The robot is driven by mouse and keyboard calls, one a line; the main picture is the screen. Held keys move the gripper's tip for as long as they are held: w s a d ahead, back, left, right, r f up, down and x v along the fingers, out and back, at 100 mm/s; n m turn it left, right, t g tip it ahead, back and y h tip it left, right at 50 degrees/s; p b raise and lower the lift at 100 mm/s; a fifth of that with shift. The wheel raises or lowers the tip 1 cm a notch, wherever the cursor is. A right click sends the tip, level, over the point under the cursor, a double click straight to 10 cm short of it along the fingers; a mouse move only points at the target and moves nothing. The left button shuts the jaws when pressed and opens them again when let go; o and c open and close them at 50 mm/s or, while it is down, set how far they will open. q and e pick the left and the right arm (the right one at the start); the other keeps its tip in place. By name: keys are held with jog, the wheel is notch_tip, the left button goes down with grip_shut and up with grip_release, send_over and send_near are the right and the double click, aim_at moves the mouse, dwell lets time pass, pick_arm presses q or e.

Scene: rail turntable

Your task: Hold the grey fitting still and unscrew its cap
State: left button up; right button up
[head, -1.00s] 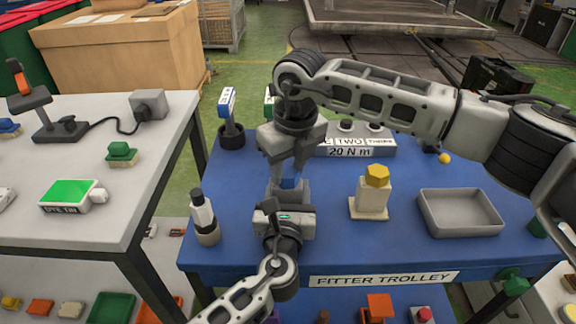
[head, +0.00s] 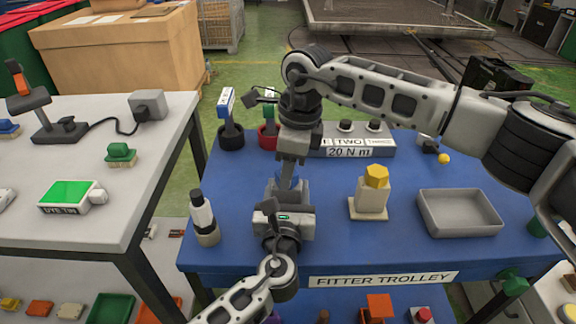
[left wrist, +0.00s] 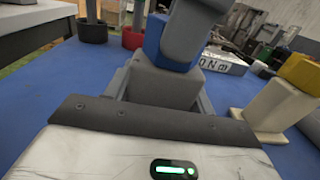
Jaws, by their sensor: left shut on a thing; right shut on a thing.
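The grey fitting (left wrist: 160,86) stands between the jaws of my left gripper (head: 286,197), which is shut on it. In the head view the grippers mostly hide the fitting. Its blue cap (left wrist: 168,52) sits on top of it in the left wrist view, and a little blue of the cap (head: 290,183) shows in the head view. My right gripper (head: 290,172) comes down from above and is shut on the cap. Its grey fingers cover much of the cap in the left wrist view. I cannot tell whether the cap has risen from the fitting.
A cream block with a yellow hexagonal cap (head: 377,177) stands right of my grippers. An empty grey tray (head: 460,229) lies farther right. A black-and-white bottle (head: 203,218) stands left. Behind are tools in dark and red cups and a grey "20 N m" box (head: 355,146).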

jog(key=shift+n, duration=0.5)
jog(key=n+g, duration=0.1)
jog(key=n, duration=0.4)
jog(key=shift+f+n, duration=0.1)
jog(key=shift+n, duration=0.2)
jog(key=o, duration=1.1)
jog(key=shift+o, duration=0.4)
jog(key=shift+r, duration=2.1)
